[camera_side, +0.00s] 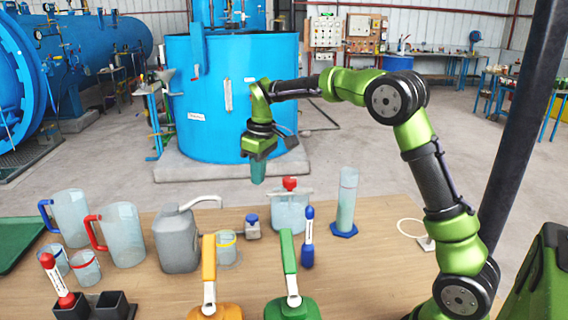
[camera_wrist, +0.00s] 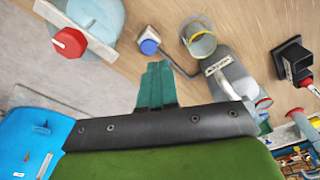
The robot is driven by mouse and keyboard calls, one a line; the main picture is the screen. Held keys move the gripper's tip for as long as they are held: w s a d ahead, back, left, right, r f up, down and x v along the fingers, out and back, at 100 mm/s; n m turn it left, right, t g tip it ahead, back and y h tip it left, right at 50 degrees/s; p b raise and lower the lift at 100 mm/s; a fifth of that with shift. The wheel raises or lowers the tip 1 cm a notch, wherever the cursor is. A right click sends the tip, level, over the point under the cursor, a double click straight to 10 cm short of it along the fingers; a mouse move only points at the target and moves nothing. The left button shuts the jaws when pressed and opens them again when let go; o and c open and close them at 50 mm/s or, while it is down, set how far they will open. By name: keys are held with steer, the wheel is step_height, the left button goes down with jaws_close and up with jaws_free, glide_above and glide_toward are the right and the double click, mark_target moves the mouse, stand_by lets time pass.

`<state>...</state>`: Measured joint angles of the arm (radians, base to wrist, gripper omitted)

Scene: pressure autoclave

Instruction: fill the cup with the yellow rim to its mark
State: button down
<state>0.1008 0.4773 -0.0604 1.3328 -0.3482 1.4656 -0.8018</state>
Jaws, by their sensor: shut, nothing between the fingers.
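The cup with the yellow rim (camera_side: 226,247) stands on the wooden table, partly hidden by an orange handle in the side view. It also shows in the wrist view (camera_wrist: 201,44), upright, seen from above. Its mark and fill level cannot be made out. My gripper (camera_side: 258,174) is above the table's far edge, beyond and above the cup, apart from everything. Its teal fingers (camera_wrist: 156,86) are together and empty, pointing down.
Close to the cup are a grey spouted canister (camera_side: 175,240), a blue-capped bottle (camera_side: 252,227) and a red-capped container (camera_side: 290,212). A measuring cylinder (camera_side: 347,200), blue marker (camera_side: 308,240) and red-handled jug (camera_side: 122,236) stand around. The table's right side is mostly clear.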

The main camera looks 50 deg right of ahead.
mark_target(252, 216)
steer(key=shift+w+d+r+n+g, duration=0.1)
steer(key=shift+w+d+n+g, duration=0.2)
steer(key=shift+w+n, duration=0.7)
steer(key=shift+w+d+r+n+g, duration=0.15)
steer(key=shift+w+d+n, duration=0.4)
steer(key=shift+n, duration=0.65)
steer(key=shift+w+d+r+n+g, duration=0.1)
steer(key=shift+w+d+n+g, duration=0.1)
steer(key=shift+w+n, duration=0.85)
steer(key=shift+s+f, duration=0.15)
step_height(252, 216, down, 14)
steer(key=shift+r, duration=0.1)
